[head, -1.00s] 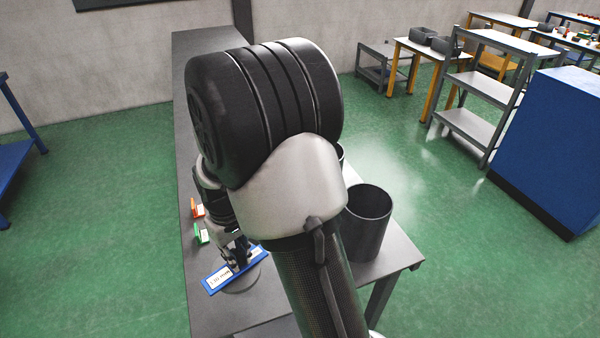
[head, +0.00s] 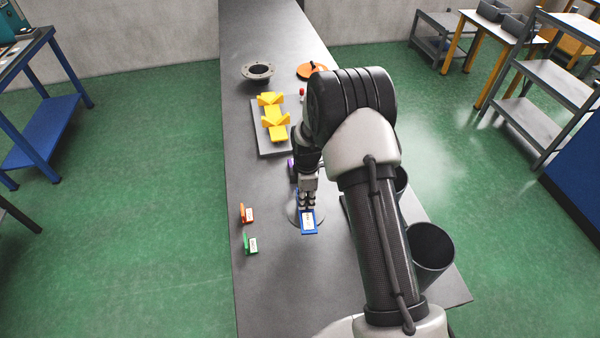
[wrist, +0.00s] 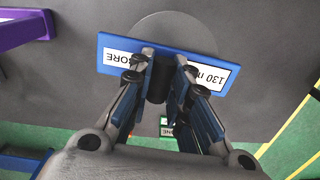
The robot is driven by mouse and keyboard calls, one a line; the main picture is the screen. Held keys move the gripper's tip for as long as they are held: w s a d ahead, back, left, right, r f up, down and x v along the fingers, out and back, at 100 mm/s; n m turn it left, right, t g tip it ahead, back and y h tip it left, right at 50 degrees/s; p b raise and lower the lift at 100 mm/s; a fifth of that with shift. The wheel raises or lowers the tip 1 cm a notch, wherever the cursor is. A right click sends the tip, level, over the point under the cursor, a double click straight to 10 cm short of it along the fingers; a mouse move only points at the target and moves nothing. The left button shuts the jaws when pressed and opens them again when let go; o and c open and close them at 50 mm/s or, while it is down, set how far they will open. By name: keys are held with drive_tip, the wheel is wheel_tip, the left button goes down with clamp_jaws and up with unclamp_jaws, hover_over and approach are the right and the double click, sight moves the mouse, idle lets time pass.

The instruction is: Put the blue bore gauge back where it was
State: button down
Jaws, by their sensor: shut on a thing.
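The blue bore gauge (head: 309,230) is a flat blue plate with a white label; in the wrist view (wrist: 118,44) the label reads "130" and "BORE", upside down. My gripper (head: 308,204) is shut on the gauge's short dark handle, which shows between the fingers in the wrist view (wrist: 163,68). The gauge hangs over a round grey disc (head: 293,213) on the dark bench (head: 280,290). I cannot tell whether it touches the disc.
Small orange (head: 246,213) and green (head: 250,243) labelled pieces stand to the left. A purple piece (head: 292,168) is just behind my gripper. Dark bins (head: 430,248) stand right.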

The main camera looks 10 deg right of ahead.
drive_tip(key=shift+w+a+f+n, duration=0.15)
drive_tip(key=shift+w+a+n, duration=0.1)
drive_tip(key=shift+w+n, duration=0.4)
drive_tip(key=shift+s, duration=0.1)
drive_tip(key=shift+d, duration=0.1)
drive_tip(key=shift+f+b, duration=2.3)
drive_tip(key=shift+f, duration=0.6)
drive_tip(key=shift+f+b, duration=0.35)
